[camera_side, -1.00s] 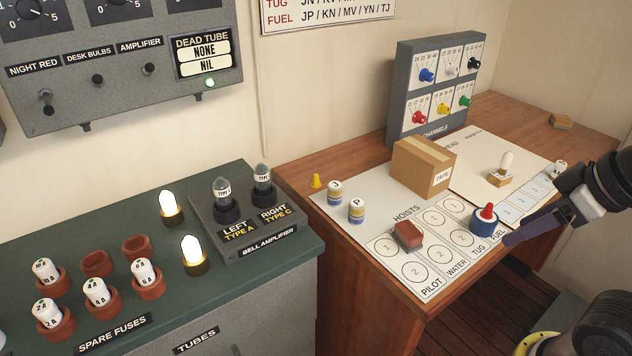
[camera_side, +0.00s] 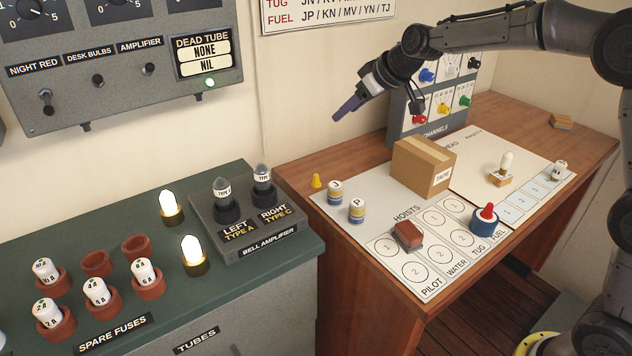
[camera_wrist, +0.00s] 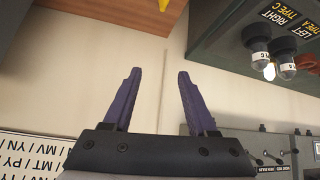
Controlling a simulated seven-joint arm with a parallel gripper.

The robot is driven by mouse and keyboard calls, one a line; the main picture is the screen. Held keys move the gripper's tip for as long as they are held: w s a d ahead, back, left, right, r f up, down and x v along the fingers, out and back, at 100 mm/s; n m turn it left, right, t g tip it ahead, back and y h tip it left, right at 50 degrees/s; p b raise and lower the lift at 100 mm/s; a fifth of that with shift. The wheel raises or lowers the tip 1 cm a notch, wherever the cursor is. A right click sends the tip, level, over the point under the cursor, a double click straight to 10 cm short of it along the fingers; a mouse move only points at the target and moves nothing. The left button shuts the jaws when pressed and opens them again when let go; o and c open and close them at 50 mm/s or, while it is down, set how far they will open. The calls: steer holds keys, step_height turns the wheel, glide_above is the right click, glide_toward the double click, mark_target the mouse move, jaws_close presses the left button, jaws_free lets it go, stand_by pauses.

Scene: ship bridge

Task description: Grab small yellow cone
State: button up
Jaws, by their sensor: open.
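The small yellow cone (camera_side: 316,181) stands upright on the wooden desk at its left back edge, left of the white chart sheet. In the wrist view a yellow bit that looks like the cone (camera_wrist: 163,4) shows at the top edge, mostly cut off. My gripper (camera_side: 337,117) is in the air above the desk, up and slightly right of the cone, well apart from it. In the wrist view my gripper's two purple fingers (camera_wrist: 157,85) are spread with nothing between them.
Two striped cylinders (camera_side: 357,210) stand just right of the cone. A cardboard box (camera_side: 423,166), a red-brown block (camera_side: 408,236) and a blue-and-red piece (camera_side: 486,219) lie farther right. The channels panel (camera_side: 437,85) is behind my arm. The bell amplifier (camera_side: 248,220) stands left.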

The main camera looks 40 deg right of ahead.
steer(key=w+f+g, duration=0.1)
steer(key=w+f, duration=0.3)
steer(key=f, duration=0.3)
glide_toward(316, 174)
steer(key=w+f, duration=0.2)
steer(key=f, duration=0.1)
steer(key=shift+w+a+g, duration=0.1)
steer(key=shift+w+g, duration=0.1)
steer(key=shift+g, duration=0.2)
steer(key=shift+x, duration=3.15)
steer(key=shift+a, duration=0.1)
steer(key=shift+r, duration=0.1)
jaws_close()
